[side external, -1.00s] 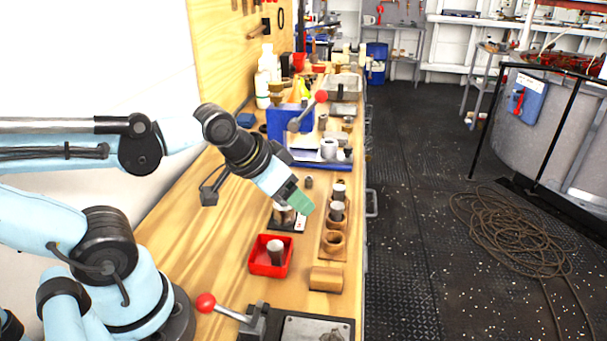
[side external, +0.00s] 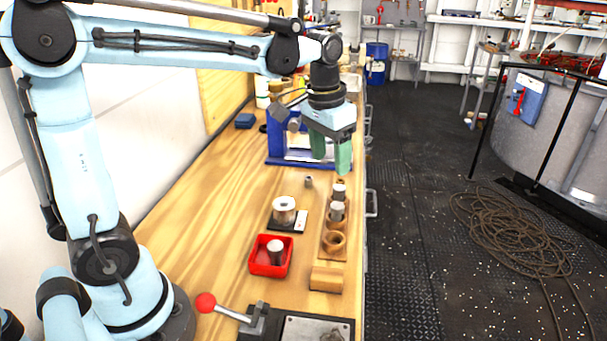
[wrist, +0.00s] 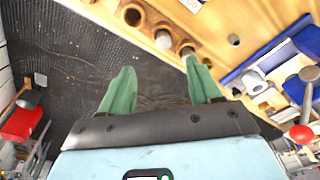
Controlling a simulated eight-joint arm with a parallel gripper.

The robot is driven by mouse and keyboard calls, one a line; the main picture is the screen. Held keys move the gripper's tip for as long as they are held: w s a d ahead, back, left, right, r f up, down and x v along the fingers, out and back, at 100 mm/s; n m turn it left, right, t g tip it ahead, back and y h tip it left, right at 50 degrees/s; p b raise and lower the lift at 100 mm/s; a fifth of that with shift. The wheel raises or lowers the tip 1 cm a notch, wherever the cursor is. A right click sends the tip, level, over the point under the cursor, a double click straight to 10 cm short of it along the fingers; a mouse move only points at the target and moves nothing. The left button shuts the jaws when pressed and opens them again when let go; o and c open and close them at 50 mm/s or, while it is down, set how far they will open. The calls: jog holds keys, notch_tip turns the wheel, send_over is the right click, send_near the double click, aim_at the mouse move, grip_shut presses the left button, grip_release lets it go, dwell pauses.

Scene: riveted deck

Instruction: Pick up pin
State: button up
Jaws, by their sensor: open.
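A wooden block (side external: 326,252) on the bench has a row of holes. Two grey metal pins stand upright in it, a nearer pin (side external: 338,211) and a farther pin (side external: 340,191). The nearest hole (side external: 334,240) is empty. In the wrist view the pins (wrist: 164,40) (wrist: 187,51) show near the green fingertips. Another grey pin (side external: 275,251) stands in a red tray (side external: 259,269). My gripper (side external: 331,162) points down, open and empty, above the far end of the block, near the bench's right edge. It also shows in the wrist view (wrist: 160,72).
A wider metal cylinder (side external: 284,209) stands on a black plate left of the block. A small grey piece (side external: 308,182) lies beyond it. A blue-framed device (side external: 282,143) stands behind my gripper. A red-knobbed lever (side external: 206,302) is in front. The bench's left half is clear.

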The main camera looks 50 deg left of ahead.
jog(key=shift+w+f+g, duration=0.55)
jog(key=shift+w+g, duration=0.25)
jog(key=shift+w, duration=0.65)
send_over(337, 205)
jog(key=f, duration=0.6)
jog(key=shift+s+f, duration=0.25)
jog(key=shift+f, duration=0.1)
jog(key=shift+w+f, duration=0.15)
jog(key=shift+f, duration=1.2)
jog(key=shift+w+f, duration=0.1)
jog(key=shift+f, duration=1.2)
grip_shut()
